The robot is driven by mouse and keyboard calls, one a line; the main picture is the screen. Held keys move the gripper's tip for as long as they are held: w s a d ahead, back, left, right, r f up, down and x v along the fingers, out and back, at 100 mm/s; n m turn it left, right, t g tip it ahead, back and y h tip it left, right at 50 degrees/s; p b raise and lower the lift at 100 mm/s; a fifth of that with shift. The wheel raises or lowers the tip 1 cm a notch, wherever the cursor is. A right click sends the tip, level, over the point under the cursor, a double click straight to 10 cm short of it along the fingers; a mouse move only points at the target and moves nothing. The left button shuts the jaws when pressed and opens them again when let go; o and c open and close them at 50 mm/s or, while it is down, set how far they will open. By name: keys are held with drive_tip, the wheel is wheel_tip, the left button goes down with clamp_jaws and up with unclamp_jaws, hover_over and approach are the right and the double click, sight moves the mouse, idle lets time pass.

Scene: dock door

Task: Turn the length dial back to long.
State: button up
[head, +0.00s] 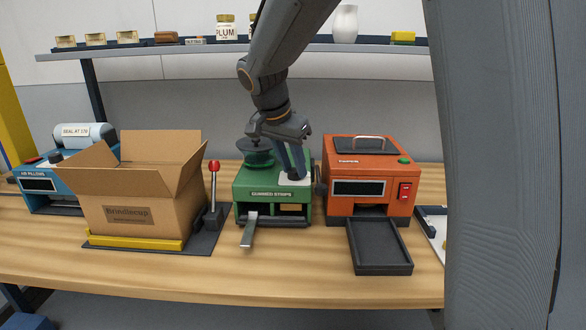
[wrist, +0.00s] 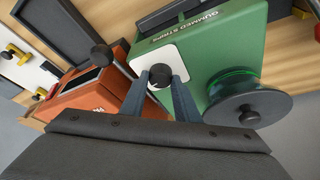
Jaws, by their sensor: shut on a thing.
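The green gummed strips machine (head: 273,193) stands in the middle of the bench. In the wrist view its green body (wrist: 228,40) carries a pale plate (wrist: 178,57) with a small black dial (wrist: 159,74) on it. My gripper (wrist: 160,82) is shut on the dial, one finger on each side. In the head view my gripper (head: 289,140) is over the machine's top and my arm hides the dial. The dial's markings are too small to read, so its setting cannot be told.
A green reel (head: 256,152) stands behind my gripper. A lever with a dark knob (wrist: 103,57) is beside the machine. The orange machine (head: 370,175) is close on the right. A cardboard box (head: 140,205) and a red-knobbed lever (head: 214,168) are on the left.

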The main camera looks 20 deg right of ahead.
idle(0.5)
drive_tip(key=o, duration=1)
drive_tip(key=shift+o, duration=0.2)
drive_tip(key=b+v, duration=0.1)
drive_tip(key=v, duration=0.7)
drive_tip(key=shift+f, duration=0.1)
